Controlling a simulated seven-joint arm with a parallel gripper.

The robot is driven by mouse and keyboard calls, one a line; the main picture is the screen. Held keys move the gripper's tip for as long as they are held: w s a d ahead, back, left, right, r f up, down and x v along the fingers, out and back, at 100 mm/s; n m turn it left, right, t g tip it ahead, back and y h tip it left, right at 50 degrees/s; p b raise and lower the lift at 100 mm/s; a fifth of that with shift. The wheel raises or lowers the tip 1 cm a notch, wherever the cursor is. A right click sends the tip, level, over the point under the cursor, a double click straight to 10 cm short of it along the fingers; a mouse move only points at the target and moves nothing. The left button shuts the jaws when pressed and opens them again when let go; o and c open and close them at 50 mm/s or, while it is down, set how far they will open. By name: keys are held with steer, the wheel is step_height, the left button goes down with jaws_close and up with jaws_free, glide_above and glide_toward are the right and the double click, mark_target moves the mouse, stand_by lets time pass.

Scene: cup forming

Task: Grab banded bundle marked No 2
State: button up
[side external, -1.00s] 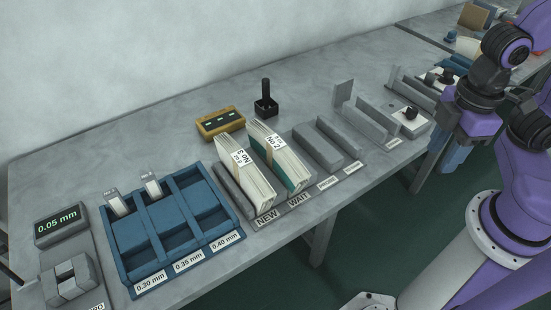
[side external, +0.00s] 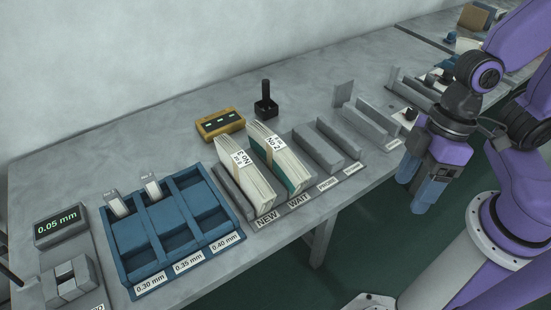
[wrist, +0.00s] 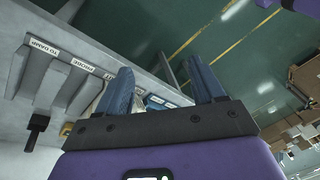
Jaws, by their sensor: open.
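My gripper (side external: 412,196) is open and empty, well to the right of both bundles, beyond the table's front edge. Its two blue fingers also show apart in the wrist view (wrist: 159,66). There, a finger partly hides a pale edge that may be a bundle.
A blue tray (side external: 140,252) with thickness labels is left of the bundles. A yellow box (side external: 220,123) and a black holder (side external: 265,106) stand behind them. Empty grey slots (side external: 320,148) lie to their right. Open floor lies before the table.

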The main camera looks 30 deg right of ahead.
steer(key=a+f+m+y, duration=0.2)
steer(key=a, duration=0.5)
steer(key=m+t+h, duration=0.5)
steer(key=m+t, duration=0.4)
steer(key=t, duration=0.5)
glide_toward(279, 146)
steer(key=x, duration=0.9)
jaws_close()
